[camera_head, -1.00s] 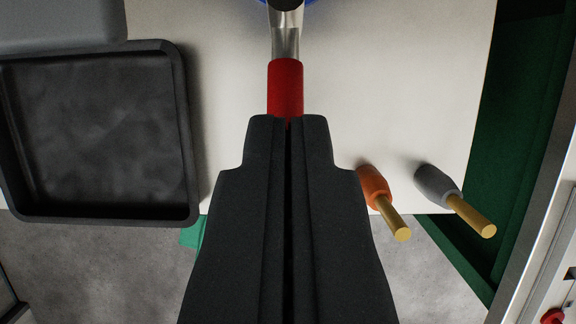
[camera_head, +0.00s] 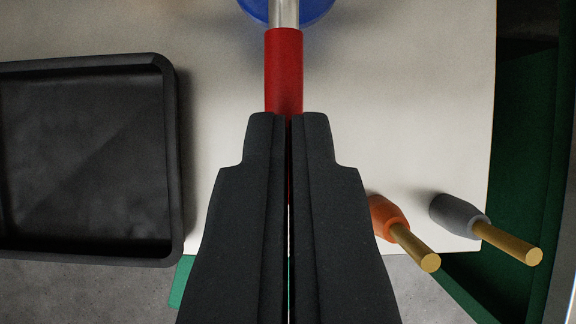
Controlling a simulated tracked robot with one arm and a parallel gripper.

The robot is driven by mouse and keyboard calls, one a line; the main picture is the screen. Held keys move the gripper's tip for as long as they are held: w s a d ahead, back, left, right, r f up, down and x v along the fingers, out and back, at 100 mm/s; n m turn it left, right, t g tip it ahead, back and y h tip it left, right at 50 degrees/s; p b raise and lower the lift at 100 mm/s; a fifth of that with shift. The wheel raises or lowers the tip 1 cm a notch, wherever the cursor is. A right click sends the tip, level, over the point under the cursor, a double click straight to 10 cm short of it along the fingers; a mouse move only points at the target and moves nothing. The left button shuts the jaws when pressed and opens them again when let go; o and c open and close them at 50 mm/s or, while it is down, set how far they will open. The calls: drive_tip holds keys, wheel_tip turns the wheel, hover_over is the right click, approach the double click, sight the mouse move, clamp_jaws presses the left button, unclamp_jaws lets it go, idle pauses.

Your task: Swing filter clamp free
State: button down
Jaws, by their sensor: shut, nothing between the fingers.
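A red grip (camera_head: 284,70) on a metal lever (camera_head: 284,13) runs up the middle of the view; it appears to be the filter clamp's handle. The lever passes over a round blue part (camera_head: 318,10), cut off by the top edge. My gripper (camera_head: 288,117) points up the picture with its fingers shut and empty. Its tips overlap the lower end of the red grip, which continues behind them; a thin red line shows in the slit between the fingers. I cannot tell whether the tips touch the grip.
A black tray (camera_head: 172,165) lies at left on the pale worktop (camera_head: 400,70). At right, an orange-collared tool (camera_head: 386,216) and a grey-collared tool (camera_head: 458,214) with brass ends stick out near the worktop's front edge. A green part (camera_head: 525,130) stands beyond its right edge.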

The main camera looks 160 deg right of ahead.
drive_tip(key=shift+s+f, duration=0.25)
drive_tip(key=shift+f, duration=0.1)
drive_tip(key=shift+s+r, duration=0.15)
drive_tip(key=s+d+f+v, duration=0.1)
drive_tip(key=v, duration=0.8)
wheel_tip(320, 180, up, 21)
drive_tip(key=w+m+t+h, duration=0.2)
drive_tip(key=t, duration=0.3)
drive_tip(key=s+a+r+m+t, duration=0.1)
drive_tip(key=s+a+r+t, duration=0.1)
drive_tip(key=r, duration=0.9)
drive_tip(key=s+a+r+t+b, duration=0.1)
drive_tip(key=s+r, duration=0.3)
drive_tip(key=r, duration=0.8)
drive_tip(key=shift+s+a+m+t, duration=0.15)
drive_tip(key=shift+a+m+t, duration=0.25)
drive_tip(key=shift+t, duration=0.3)
